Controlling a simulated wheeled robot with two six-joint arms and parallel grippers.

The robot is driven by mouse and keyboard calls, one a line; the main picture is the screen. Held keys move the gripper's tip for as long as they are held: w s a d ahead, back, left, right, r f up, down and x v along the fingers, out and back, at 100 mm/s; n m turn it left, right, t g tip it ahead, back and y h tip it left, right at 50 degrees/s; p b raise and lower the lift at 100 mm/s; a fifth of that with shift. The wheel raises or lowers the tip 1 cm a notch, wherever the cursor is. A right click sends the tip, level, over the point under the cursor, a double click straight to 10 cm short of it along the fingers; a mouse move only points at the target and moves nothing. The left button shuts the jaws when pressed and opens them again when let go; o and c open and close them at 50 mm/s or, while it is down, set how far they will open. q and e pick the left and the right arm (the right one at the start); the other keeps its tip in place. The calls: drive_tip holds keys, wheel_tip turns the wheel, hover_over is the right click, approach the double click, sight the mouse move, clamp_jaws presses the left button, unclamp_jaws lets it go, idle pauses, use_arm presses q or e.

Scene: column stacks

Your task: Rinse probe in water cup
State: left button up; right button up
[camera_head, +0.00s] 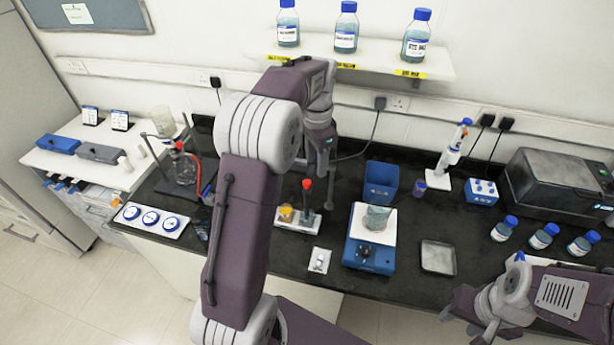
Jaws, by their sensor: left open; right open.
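A red-topped probe (306,196) stands upright at a small white holder (297,225) on the black bench. A small cup with yellow contents (286,212) is beside it on the holder. A clear beaker with liquid (376,218) stands on a blue stirrer-like device (371,245); which vessel is the water cup I cannot tell. My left gripper (325,196) points down just right of the probe and is open; its fingertips are small and partly unclear, and I see no grip on the probe. My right gripper (466,317) is open and empty at the lower right, in front of the bench.
A blue open box (381,182) stands behind the stirrer and a grey tray (438,257) to its right. A pipette stand (453,155), blue-capped bottles (543,236) and a dark machine (556,185) are at the right. A clamp stand with flask (184,165) is at the left.

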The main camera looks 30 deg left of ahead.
sight(307, 182)
use_arm(q)
drive_tip(key=a, duration=0.2)
drive_tip(key=w+a+f+p, duration=0.1)
drive_tip(key=shift+a+n, duration=0.3)
drive_tip(key=f+p, duration=0.1)
drive_tip(key=f, duration=0.3)
drive_tip(key=f+p, duration=0.1)
drive_tip(key=f, duration=0.3)
drive_tip(key=shift+s+d, duration=0.15)
drive_tip(key=shift+s, duration=0.05)
drive_tip(key=shift+w+f, duration=0.15)
drive_tip(key=shift+f, duration=0.15)
drive_tip(key=shift+c, duration=1.2)
clamp_jaws()
use_arm(e)
wheel_tip(307, 182, up, 5)
drive_tip(key=shift+a+f, duration=0.1)
use_arm(q)
drive_tip(key=shift+r, duration=0.1)
